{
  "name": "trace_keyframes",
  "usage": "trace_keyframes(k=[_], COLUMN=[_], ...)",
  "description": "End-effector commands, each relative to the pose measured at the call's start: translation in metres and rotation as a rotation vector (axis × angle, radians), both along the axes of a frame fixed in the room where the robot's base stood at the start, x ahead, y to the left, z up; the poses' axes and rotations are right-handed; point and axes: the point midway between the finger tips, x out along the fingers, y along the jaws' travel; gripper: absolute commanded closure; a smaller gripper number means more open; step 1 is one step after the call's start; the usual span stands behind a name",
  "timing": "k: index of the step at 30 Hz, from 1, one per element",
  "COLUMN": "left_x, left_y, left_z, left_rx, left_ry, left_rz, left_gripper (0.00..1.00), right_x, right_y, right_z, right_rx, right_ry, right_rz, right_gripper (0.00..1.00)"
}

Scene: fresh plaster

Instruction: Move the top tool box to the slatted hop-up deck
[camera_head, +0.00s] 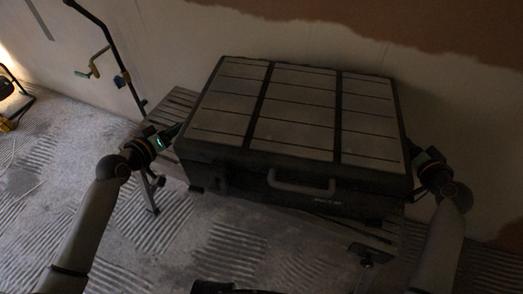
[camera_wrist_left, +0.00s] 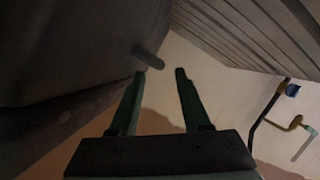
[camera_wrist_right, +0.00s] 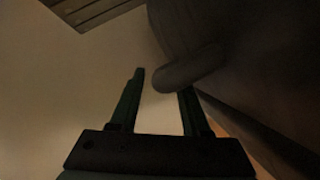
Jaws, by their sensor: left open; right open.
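The large dark tool box (camera_head: 262,170) has a pale panelled lid and a front handle (camera_head: 301,183). It is over the slatted hop-up deck (camera_head: 168,112), apparently resting on it, though the contact is mostly hidden. My left gripper (camera_head: 178,132) is open at the box's left side. In the left wrist view, a side peg handle (camera_wrist_left: 150,57) is close to the fingertips (camera_wrist_left: 160,75). My right gripper (camera_head: 414,152) is open at the box's right side. In the right wrist view, the side handle (camera_wrist_right: 190,72) overlaps one finger; the fingers (camera_wrist_right: 162,80) are not closed on it.
The plastered wall (camera_head: 300,40) stands close behind the box. A dark pole with a yellow hooked part (camera_head: 96,62) stands left of the deck. A yellow and black object with a light (camera_head: 10,100) is at the far left. The ridged grey floor (camera_head: 120,220) in front is mostly clear.

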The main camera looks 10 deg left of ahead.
Motion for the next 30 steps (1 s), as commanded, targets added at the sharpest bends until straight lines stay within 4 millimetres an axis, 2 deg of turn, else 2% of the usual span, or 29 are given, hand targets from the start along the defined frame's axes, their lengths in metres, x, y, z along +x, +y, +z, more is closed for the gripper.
trace_keyframes(k=[3, 9, 19, 23, 30], left_x=[-0.024, -0.049, -0.062, -0.062, -0.061], left_y=[0.007, 0.015, 0.019, 0.019, 0.019], left_z=[0.006, 0.015, 0.021, 0.021, 0.021], left_rx=[0.003, 0.002, 0.000, 0.000, 0.000], left_ry=[0.004, 0.003, 0.003, 0.003, 0.003], left_rz=[-0.001, 0.001, 0.002, 0.002, 0.002], left_gripper=[0.53, 0.53, 0.53, 0.53, 0.53], right_x=[0.000, 0.000, -0.006, -0.022, -0.066], right_y=[0.000, 0.000, -0.002, -0.004, -0.011], right_z=[0.000, 0.000, 0.002, 0.007, 0.021], right_rx=[0.000, 0.000, -0.001, -0.003, -0.005], right_ry=[0.000, 0.000, 0.000, -0.001, 0.002], right_rz=[0.000, 0.000, -0.001, 0.000, 0.000], right_gripper=[0.53, 0.53, 0.53, 0.53, 0.53])
